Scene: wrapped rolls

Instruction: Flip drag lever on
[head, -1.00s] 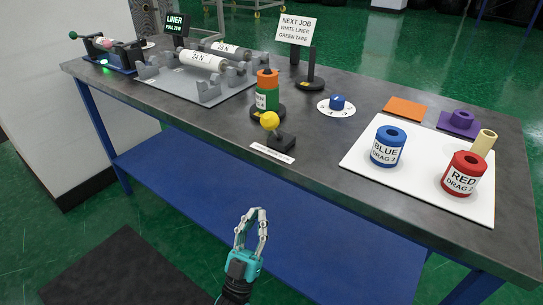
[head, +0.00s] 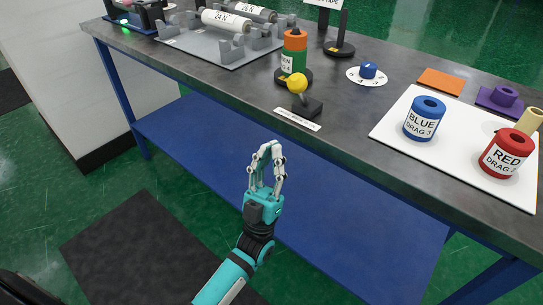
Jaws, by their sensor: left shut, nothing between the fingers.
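The drag lever appears to be the yellow-knobbed lever (head: 298,86) on a small black base (head: 302,106) at the table's front edge. Its knob leans to the left of the base. A white label strip (head: 297,119) lies in front of it, its text too small to read. My left gripper (head: 266,150) is shut and empty. It points up in front of the table, below and to the left of the lever, apart from it. My right gripper is not in view.
Behind the lever stands an orange and green roll stack (head: 294,54). A blue dial (head: 368,70) sits to the right. A white board (head: 395,123) holds a blue roll (head: 424,120) and a red roll (head: 507,154). Grey roll stands (head: 215,50) are at the left. The tabletop beside the lever is clear.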

